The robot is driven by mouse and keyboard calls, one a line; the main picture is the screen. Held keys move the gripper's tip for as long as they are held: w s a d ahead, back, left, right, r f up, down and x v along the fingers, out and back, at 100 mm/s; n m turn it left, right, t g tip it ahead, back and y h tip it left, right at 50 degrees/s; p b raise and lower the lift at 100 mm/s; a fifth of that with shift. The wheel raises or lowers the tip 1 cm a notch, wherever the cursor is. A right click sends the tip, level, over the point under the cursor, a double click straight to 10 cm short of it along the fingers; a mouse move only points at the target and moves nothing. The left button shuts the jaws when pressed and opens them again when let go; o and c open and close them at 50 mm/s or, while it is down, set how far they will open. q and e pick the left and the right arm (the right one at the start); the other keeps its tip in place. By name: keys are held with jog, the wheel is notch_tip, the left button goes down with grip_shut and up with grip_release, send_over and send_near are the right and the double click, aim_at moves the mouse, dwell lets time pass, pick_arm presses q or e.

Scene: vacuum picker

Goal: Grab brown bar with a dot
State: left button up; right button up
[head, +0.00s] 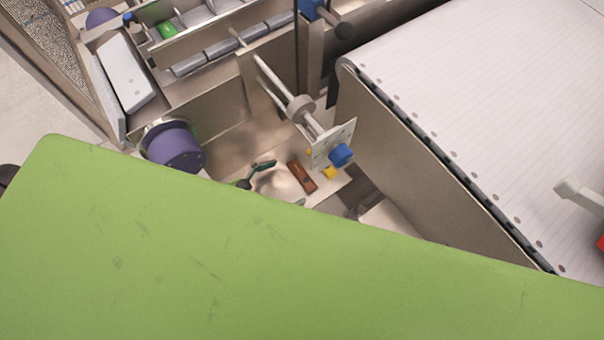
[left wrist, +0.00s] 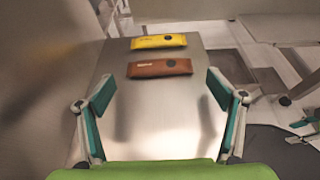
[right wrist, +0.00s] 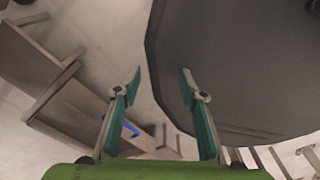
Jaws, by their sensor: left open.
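A brown bar (head: 302,177) lies on a metal plate. The left wrist view shows the brown bar (left wrist: 150,68) lying crosswise ahead, with a dark dot near its right part and light lettering. In the head view the left gripper (head: 287,183) is mostly hidden by a green surface. My right gripper (right wrist: 159,72) is open and empty, away from the bars.
A picker with a blue suction cup (head: 341,154) hangs close above the bars. A white conveyor belt (head: 490,110) with a side wall stands right. A purple cylinder (head: 175,148) stands left. A dark grey panel (right wrist: 240,60) is near my right fingers.

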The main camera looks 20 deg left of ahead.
aim_at(304, 173)
pick_arm(q)
jog(key=x, duration=0.5)
jog(key=shift+w+r, duration=0.2)
jog(key=shift+r, duration=0.1)
jog(key=c, duration=1.1)
